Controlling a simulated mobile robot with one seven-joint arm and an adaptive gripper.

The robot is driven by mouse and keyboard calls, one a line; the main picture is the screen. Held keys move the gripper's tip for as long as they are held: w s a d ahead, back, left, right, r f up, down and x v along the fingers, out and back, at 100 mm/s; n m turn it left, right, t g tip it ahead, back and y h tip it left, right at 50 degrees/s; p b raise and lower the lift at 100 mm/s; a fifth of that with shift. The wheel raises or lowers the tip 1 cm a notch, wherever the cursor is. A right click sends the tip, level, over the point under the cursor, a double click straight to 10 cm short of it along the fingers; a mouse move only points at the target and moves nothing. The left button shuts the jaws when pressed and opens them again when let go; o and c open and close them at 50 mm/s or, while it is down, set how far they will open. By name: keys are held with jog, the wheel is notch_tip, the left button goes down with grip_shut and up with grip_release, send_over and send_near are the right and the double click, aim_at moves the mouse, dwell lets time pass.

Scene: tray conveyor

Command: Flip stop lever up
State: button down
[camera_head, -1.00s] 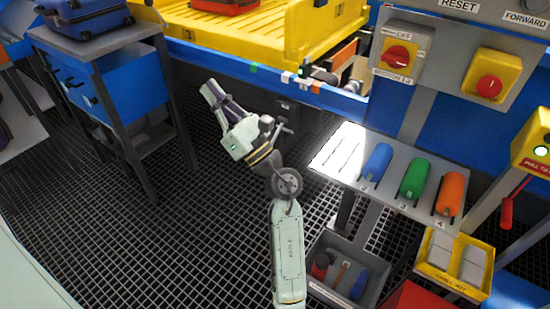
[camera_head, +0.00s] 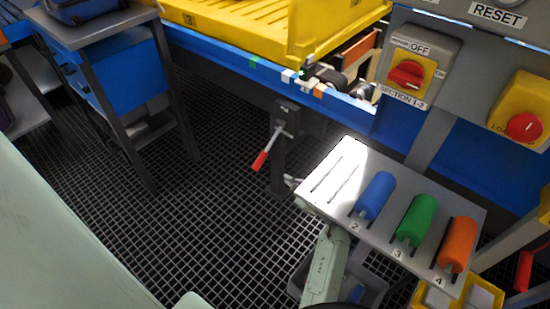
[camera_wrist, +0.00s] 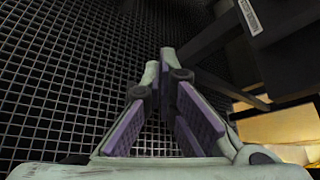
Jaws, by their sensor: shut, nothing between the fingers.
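A lever with a red grip (camera_head: 260,161) and a thin metal rod is mounted on a dark box (camera_head: 287,109) under the blue conveyor rail. It slants down and to the left from its pivot, with its grip end lowest. My gripper (camera_wrist: 168,62) shows in the wrist view with purple-padded fingers closed together and nothing between them. It is out of sight in the head view, where only part of my arm shows at the bottom. The lever cannot be made out in the wrist view, so its distance from my gripper is unclear.
A grey shelf (camera_head: 333,207) with blue (camera_head: 375,195), green (camera_head: 417,220) and orange (camera_head: 458,244) rollers stands right of the lever. A blue cabinet (camera_head: 130,77) stands left. A yellow tray (camera_head: 225,27) is on the conveyor. Open grid floor (camera_head: 215,200) lies between.

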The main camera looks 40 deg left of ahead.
aim_at(268, 148)
jog(key=shift+s, duration=0.15)
jog(key=shift+a, duration=0.1)
jog(key=w+a+p, duration=0.1)
jog(key=a+p, duration=0.2)
jog(key=a, duration=0.6)
jog(key=shift+w+f, duration=0.25)
jog(key=shift+f, duration=0.15)
jog(key=shift+r, duration=0.1)
